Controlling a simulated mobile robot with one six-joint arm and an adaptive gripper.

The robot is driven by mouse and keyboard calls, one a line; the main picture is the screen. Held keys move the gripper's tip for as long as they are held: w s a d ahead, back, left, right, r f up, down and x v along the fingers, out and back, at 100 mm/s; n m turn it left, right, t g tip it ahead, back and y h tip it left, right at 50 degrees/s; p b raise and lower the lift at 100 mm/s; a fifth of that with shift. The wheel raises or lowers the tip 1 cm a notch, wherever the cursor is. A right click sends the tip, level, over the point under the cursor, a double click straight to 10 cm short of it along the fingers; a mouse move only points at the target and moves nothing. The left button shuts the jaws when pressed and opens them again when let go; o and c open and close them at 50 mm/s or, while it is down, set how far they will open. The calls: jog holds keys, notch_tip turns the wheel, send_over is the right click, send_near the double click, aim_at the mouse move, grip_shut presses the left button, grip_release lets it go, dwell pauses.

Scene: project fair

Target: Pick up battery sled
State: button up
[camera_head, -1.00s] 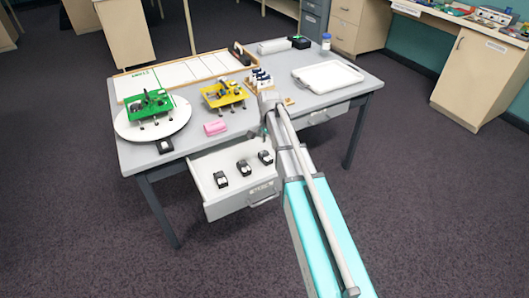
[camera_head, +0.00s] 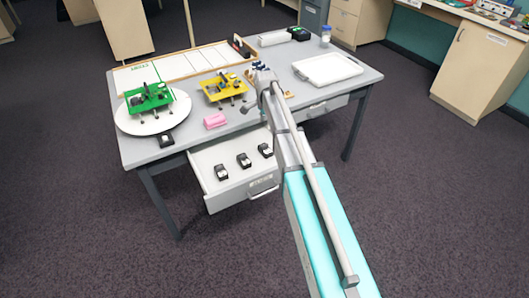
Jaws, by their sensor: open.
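Three small black-and-white blocks, which look like battery sleds, lie in a row in the open drawer (camera_head: 209,160): a left one (camera_head: 221,172), a middle one (camera_head: 244,160) and a right one (camera_head: 265,150). A similar dark block (camera_head: 166,140) lies on the table by the white round turntable (camera_head: 127,124). I cannot tell which is meant.
A green model (camera_head: 150,97) stands on the turntable, with a yellow model (camera_head: 224,88) beside it. A pink block (camera_head: 215,120) lies near the front edge. A white tray (camera_head: 327,69) sits right of my arm. A framed board (camera_head: 180,66) lies at the back.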

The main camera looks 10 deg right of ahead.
jog(key=b, duration=0.8)
send_over(265, 145)
jog(key=shift+s+f, duration=0.1)
jog(key=shift+f, duration=3.9)
jog(key=shift+f, duration=0.1)
jog(key=shift+f+b, duration=2.4)
jog(key=shift+f, duration=0.1)
grip_shut()
